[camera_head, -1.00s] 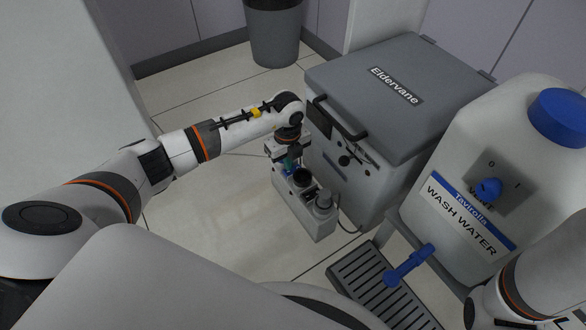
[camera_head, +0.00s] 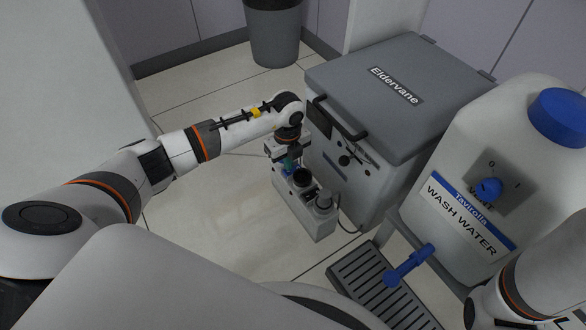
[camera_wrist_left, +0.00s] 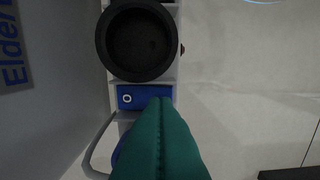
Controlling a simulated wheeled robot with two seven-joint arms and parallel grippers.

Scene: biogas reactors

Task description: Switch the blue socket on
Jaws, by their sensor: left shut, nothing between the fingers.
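The grey socket block (camera_head: 318,222) stands on the floor in front of the grey Eldervane box. In the left wrist view a blue rocker switch (camera_wrist_left: 130,97) with a white ring mark lies across the block, beside a round black socket (camera_wrist_left: 138,42). A blue curved edge (camera_wrist_left: 117,152), perhaps the blue socket, shows left of the fingers, mostly hidden. My left gripper (camera_head: 289,164) points down over the far end of the block. Its green fingers (camera_wrist_left: 162,103) are shut and empty, their tips over or against the switch's right part; contact cannot be told. My right gripper is out of view.
The Eldervane box (camera_head: 385,100) stands close behind the block, with a cable between them. A white wash water tank (camera_head: 440,190) with a blue tap (camera_head: 410,265) over a drip grate (camera_head: 370,278) is at right. A bin (camera_head: 272,35) stands behind. The left floor is clear.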

